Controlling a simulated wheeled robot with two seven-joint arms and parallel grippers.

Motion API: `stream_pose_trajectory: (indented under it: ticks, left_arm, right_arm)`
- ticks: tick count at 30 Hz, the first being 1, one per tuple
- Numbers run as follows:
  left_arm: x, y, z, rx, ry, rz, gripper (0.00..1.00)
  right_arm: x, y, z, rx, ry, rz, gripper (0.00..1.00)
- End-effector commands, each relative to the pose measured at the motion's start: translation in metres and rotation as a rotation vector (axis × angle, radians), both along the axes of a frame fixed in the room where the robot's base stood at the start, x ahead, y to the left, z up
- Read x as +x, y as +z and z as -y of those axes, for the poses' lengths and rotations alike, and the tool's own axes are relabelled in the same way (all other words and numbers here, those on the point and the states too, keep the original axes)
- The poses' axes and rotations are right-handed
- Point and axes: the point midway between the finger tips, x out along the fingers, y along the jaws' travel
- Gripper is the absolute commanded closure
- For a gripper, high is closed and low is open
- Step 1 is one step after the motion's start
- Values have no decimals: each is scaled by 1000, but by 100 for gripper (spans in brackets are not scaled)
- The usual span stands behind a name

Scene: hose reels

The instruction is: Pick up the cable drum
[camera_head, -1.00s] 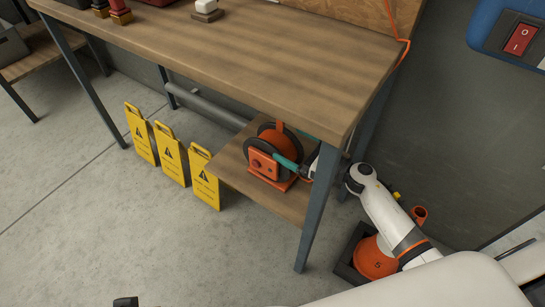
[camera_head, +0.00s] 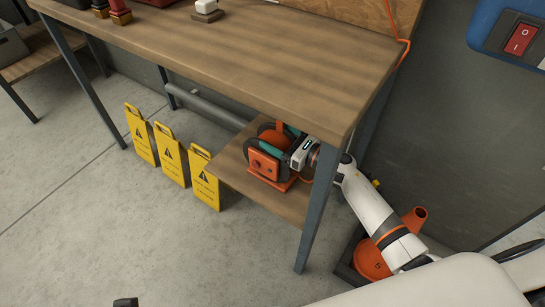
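The cable drum (camera_head: 264,166), orange with dark round flanges, stands on the low wooden shelf under the workbench. My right gripper (camera_head: 281,139) reaches in from the right past the bench leg. Its two teal fingers are apart, one in front of the drum's upper part and one behind, with the orange top piece seen between them. The gripper body hides the drum's right side. Whether the fingers touch the drum I cannot tell.
The shelf (camera_head: 230,178) has bare room left of the drum. The workbench top (camera_head: 230,55) is close above it, and a dark bench leg (camera_head: 316,215) stands at right. Yellow caution signs (camera_head: 172,158) stand at left. An orange cone (camera_head: 376,258) is beside my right arm.

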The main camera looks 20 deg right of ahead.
Motion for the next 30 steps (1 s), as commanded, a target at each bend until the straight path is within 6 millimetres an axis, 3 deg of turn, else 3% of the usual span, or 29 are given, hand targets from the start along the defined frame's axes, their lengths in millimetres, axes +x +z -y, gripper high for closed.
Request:
stream_pose_trajectory:
  ticks: [1, 8, 20, 30]
  left_arm:
    - [0, 0, 0, 0, 0, 0, 100]
    - [0, 0, 0, 0, 0, 0, 100]
    - [0, 4, 0, 0, 0, 0, 100]
    - [2, 22, 0, -1, 0, 2, 100]
  right_arm:
    - [0, 0, 0, 0, 0, 0, 54]
    - [0, 0, 0, 1, 0, -1, 92]
    - [1, 12, 1, 1, 0, 7, 93]
    - [1, 63, 0, 0, 1, 8, 93]
